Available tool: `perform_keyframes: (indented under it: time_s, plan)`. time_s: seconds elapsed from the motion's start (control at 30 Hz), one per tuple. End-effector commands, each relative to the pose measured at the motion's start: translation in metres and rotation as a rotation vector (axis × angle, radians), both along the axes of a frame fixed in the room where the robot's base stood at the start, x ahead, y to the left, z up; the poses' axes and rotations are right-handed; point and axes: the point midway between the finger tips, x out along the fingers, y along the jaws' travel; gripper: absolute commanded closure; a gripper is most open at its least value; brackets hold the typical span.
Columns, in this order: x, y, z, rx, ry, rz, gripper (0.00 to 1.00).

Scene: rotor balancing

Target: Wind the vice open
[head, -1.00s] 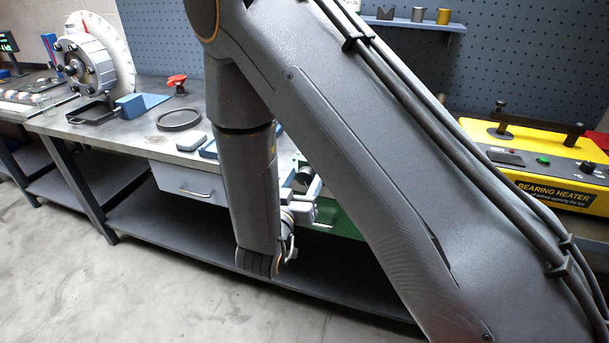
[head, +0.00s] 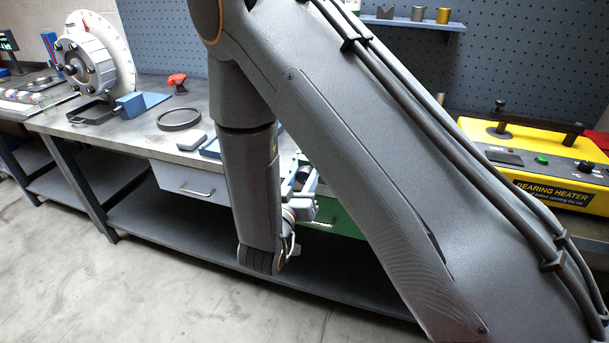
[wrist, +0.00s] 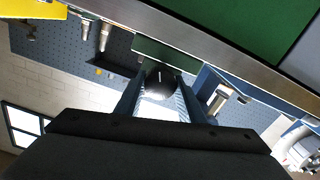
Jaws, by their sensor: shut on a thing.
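My gripper (wrist: 160,92) points away from the wrist camera, one finger on each side of a dark rounded knob (wrist: 160,82). It is shut on this knob, which looks like the end of the vice handle. How wide the vice stands cannot be told.
The bench top (head: 150,140) holds a black ring (head: 180,118), a red-handled item (head: 177,82) and a rotor rig (head: 88,60). The yellow bearing heater (head: 550,165) stands right. The floor in front is clear.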

Motion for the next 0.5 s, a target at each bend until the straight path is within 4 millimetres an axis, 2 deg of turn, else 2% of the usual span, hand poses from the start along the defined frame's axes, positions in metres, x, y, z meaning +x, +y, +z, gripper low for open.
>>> perform_keyframes:
  time_s: [0.5]
  plan:
    - [-0.0001, 0.0014, 0.0009, -0.408, 0.148, 0.001, 0.87]
